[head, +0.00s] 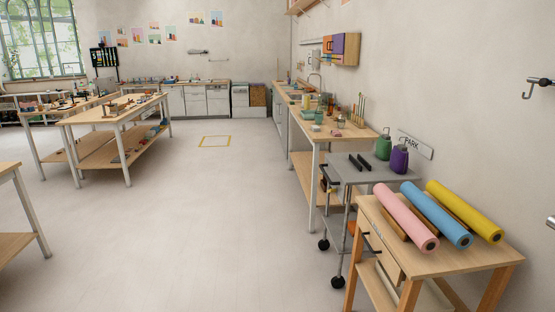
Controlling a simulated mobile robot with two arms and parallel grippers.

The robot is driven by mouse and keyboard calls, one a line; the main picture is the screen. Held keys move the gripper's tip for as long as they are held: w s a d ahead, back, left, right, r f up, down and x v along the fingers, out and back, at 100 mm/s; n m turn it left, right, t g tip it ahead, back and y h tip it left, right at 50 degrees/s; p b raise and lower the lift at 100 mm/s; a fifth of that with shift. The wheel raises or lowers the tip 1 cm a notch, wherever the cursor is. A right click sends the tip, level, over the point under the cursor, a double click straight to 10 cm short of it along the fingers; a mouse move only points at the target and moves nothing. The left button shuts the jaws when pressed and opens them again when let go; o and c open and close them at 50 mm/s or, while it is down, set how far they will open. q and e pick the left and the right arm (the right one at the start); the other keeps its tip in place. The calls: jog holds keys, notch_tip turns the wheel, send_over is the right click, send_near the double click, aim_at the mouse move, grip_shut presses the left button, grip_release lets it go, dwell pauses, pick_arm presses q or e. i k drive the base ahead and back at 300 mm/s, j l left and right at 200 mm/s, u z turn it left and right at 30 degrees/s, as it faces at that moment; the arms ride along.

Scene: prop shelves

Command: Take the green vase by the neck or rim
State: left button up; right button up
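A green vase-like vessel (383,148) with a narrow dark top stands upright on the grey top of a wheeled cart (345,174), near the wall at the right. A purple vessel (399,160) of similar shape stands close in front of it and to its right. The green vessel's narrow top is in clear view; the purple one may cover a little of its lower right side. Neither of my grippers is in the head view.
Two dark bars (360,163) lie on the cart left of the vessels. A wooden table (450,262) with pink (406,217), blue (437,214) and yellow (465,210) rolls stands nearer. A cluttered counter (350,132) runs behind the cart. The floor (220,220) to the left is clear.

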aim_at(318, 114)
jog(key=i, duration=4.55)
jog(key=i+z, duration=0.2)
jog(key=i, duration=0.35)
jog(key=i+j+z, duration=0.15)
jog(key=i, duration=0.4)
jog(key=i+j+z, duration=0.2)
jog(key=i, duration=0.35)
jog(key=j, duration=0.1)
